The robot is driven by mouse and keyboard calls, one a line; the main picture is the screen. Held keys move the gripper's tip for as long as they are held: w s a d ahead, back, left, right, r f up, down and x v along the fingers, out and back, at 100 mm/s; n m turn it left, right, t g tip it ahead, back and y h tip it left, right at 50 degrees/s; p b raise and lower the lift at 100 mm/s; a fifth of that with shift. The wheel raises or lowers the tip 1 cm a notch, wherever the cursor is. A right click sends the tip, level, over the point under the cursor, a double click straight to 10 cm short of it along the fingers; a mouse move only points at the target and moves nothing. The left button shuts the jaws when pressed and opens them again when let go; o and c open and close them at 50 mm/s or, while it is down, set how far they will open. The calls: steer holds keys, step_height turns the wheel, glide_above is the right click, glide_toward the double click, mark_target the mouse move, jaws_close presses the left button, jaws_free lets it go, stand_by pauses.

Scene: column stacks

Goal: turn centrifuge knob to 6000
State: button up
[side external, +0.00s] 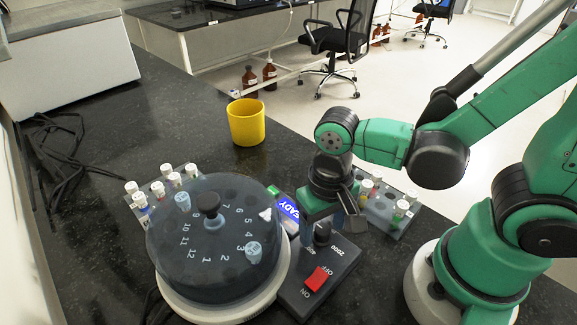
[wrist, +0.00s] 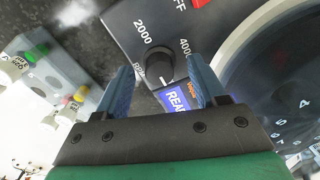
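The black centrifuge knob (side external: 322,235) sits on the dark control panel (side external: 340,262) beside the round centrifuge. In the wrist view the knob (wrist: 158,62) has a white mark on the side towards my gripper. The labels 2000 and 4000 lie on either side of it; other lettering is partly hidden by my fingers. My gripper (side external: 337,220) is open, just above the panel. In the wrist view its two blue fingers (wrist: 160,68) flank the knob with a gap on each side. I cannot tell how high the fingertips are above the panel.
The blue READY display (side external: 288,208) and red switch (side external: 318,278) are close to the knob. The domed centrifuge (side external: 210,265) stands to the left. A tube rack (side external: 385,215) stands right, behind my gripper; another (side external: 150,190) is behind the centrifuge. A yellow cup (side external: 246,122) stands farther back.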

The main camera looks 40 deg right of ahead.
mark_target(323, 228)
stand_by(0.3)
steer(key=shift+r, duration=2.8)
steer(key=w+d+r+n+t, duration=0.3)
steer(key=w+d+r+t, duration=0.1)
steer(key=w+d+t, duration=0.2)
steer(key=shift+w+d+r+t, duration=0.15)
steer(key=shift+w+d+t, duration=0.05)
steer(key=shift+d+t, duration=0.45)
